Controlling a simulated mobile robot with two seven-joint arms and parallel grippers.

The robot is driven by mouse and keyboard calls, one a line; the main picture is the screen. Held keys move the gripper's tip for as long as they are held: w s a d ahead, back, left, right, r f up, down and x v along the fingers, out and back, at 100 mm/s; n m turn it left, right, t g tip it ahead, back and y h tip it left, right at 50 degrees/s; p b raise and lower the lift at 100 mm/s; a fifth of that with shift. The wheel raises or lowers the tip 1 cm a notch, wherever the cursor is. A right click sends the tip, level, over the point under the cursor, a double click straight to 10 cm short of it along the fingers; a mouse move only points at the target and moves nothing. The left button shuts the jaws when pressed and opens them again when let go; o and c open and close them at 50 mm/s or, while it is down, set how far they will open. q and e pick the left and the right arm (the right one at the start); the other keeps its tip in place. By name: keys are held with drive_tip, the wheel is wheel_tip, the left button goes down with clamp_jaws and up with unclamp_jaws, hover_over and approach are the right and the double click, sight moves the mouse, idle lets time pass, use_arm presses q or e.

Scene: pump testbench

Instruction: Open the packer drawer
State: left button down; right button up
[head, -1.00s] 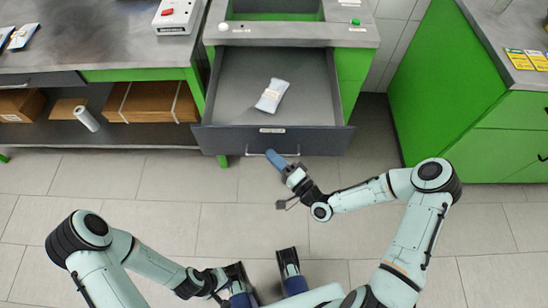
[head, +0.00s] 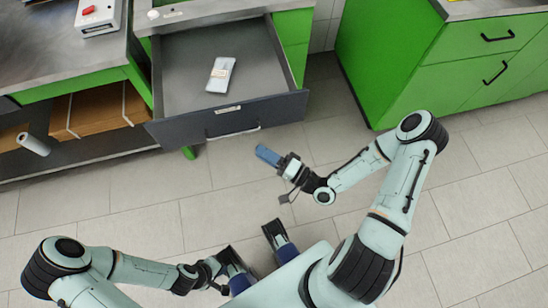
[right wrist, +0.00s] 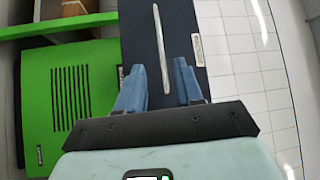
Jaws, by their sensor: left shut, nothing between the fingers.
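The packer drawer (head: 186,90) is pulled out of the green bench in the head view, with its inside showing. Its dark front (head: 190,127) carries a small label and a bar handle (head: 233,133). The handle (right wrist: 162,48) also shows in the right wrist view, beyond the fingertips. My right gripper (head: 266,153) is in front of the handle, apart from it. Its two blue fingers (right wrist: 159,82) are spread in the right wrist view, with nothing between them. My left gripper (head: 222,272) is low in the head view, away from the drawer, its fingers hard to make out.
A pale packet (head: 220,74) lies in the drawer. A grey bench (head: 60,45) with a red-and-white device (head: 98,17) and shelved cardboard boxes (head: 97,110) stands at left. A green cabinet (head: 400,65) stands at right. The tiled floor between is clear.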

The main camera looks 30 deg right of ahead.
drive_tip(key=shift+v, duration=1.75)
drive_tip(key=s+a+f+n+g+h+p, duration=0.1)
drive_tip(key=s+a+f+n+g+p, duration=0.15)
drive_tip(key=a+f+g+p, duration=0.45)
drive_tip(key=s+f+n+g+h+p, duration=0.3)
drive_tip(key=s+n+g+h+p, duration=0.1)
drive_tip(key=s+g, duration=0.7)
drive_tip(key=shift+s+d+f+p, duration=0.2)
drive_tip(key=shift+s+f+p, duration=0.15)
drive_tip(key=shift+s, duration=0.3)
drive_tip(key=shift+n, duration=0.25)
